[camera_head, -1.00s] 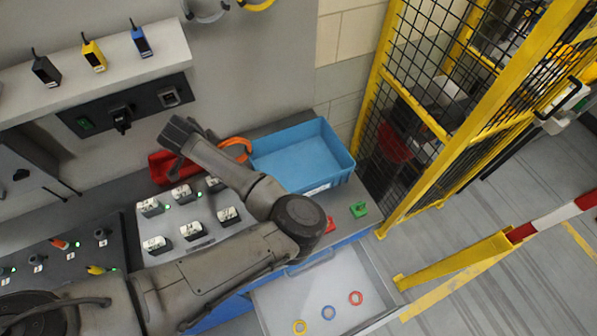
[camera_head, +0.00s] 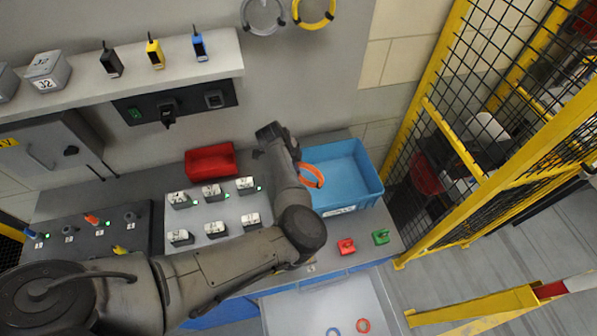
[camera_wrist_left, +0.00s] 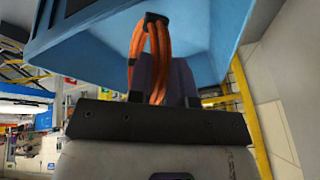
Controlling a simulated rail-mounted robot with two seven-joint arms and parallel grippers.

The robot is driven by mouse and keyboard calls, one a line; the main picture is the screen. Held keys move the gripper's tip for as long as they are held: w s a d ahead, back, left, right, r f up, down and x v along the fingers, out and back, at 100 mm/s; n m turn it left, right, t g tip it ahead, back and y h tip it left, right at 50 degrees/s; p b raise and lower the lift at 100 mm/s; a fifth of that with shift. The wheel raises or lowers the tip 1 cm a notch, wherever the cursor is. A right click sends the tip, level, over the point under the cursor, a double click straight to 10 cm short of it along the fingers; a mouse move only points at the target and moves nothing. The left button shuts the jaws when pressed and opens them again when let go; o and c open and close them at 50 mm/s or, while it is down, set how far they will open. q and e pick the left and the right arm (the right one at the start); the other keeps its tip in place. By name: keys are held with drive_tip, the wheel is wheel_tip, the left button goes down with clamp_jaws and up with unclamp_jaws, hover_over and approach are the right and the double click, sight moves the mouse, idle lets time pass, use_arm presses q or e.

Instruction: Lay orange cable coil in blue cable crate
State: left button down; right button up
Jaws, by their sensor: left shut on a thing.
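The orange cable coil (camera_head: 313,176) is at the left end of the blue cable crate (camera_head: 370,200) in the head view, overlapping its left rim. My left gripper (camera_wrist_left: 160,80) is shut on the coil, whose strands (camera_wrist_left: 157,45) rise between the fingers in the wrist view. Blue crate walls (camera_wrist_left: 90,40) show around and behind the coil there. My forearm and wrist hide the gripper's fingers in the head view. I cannot tell whether the coil touches the crate's floor. The crate looks otherwise empty. My right gripper is not in view.
A red bin (camera_head: 211,161) stands left of my arm at the back of the bench. A panel with several switch blocks (camera_head: 213,192) lies in front of it. Red (camera_head: 346,246) and green (camera_head: 381,237) pieces lie before the crate. A yellow mesh fence (camera_head: 452,140) stands to the right.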

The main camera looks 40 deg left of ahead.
use_arm(q)
drive_tip(key=shift+f, duration=2.4)
drive_tip(key=shift+f, duration=0.2)
drive_tip(key=c, duration=1.3)
unclamp_jaws()
drive_tip(key=shift+r, duration=0.1)
